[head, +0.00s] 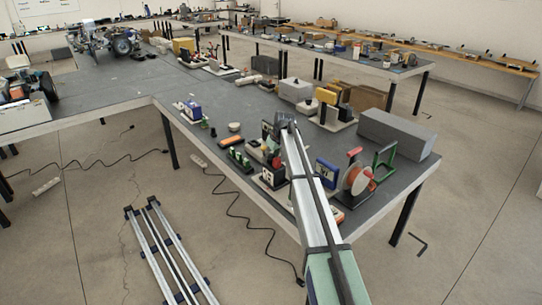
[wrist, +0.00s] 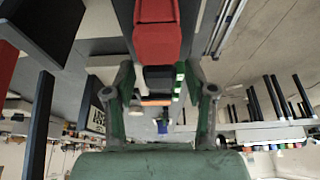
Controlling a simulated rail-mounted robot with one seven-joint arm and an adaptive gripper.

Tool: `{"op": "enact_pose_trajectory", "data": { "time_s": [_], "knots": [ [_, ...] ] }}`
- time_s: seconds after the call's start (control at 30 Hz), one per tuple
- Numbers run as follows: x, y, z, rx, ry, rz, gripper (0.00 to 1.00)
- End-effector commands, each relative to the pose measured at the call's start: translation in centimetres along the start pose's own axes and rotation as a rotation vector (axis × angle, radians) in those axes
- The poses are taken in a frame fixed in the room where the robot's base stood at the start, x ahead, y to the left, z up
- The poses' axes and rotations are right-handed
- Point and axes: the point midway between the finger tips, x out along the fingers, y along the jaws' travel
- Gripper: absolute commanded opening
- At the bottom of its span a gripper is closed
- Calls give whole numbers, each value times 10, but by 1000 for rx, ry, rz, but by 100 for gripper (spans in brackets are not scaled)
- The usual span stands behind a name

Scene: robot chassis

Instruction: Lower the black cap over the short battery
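My gripper (wrist: 160,108) is open in the wrist view, its two green-grey fingers wide apart. A black block-like piece (wrist: 158,78), possibly the cap, shows between the fingers, touching neither in the picture. It adjoins a red block (wrist: 156,30) at the top of the view; I cannot tell whether they are joined. Several green upright pieces (head: 240,158), possibly batteries, stand in a dark holder on the table in the head view. I cannot tell which is the short battery. My arm hides part of the table around the gripper in the head view.
The grey table (head: 215,160) carries a blue-and-white box (head: 192,109), an orange-topped dark block (head: 230,141), an orange spool (head: 357,179) and a long grey block (head: 398,134). A small black piece (head: 213,132) stands near the front edge. Rails (head: 165,255) lie on the floor.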

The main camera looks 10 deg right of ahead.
Motion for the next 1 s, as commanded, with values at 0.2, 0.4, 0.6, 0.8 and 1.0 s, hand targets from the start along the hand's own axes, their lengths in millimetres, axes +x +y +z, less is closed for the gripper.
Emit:
{"op": "enact_pose_trajectory", "data": {
  "time_s": [0.2,0.4,0.6,0.8,1.0],
  "knots": [
    [0,0,0,0,0,0,60],
    [-7,0,0,0,1,1,60],
    [-36,0,0,0,2,1,60],
    [-75,0,1,0,2,1,60],
    [-105,0,0,0,1,1,60]
  ]
}}
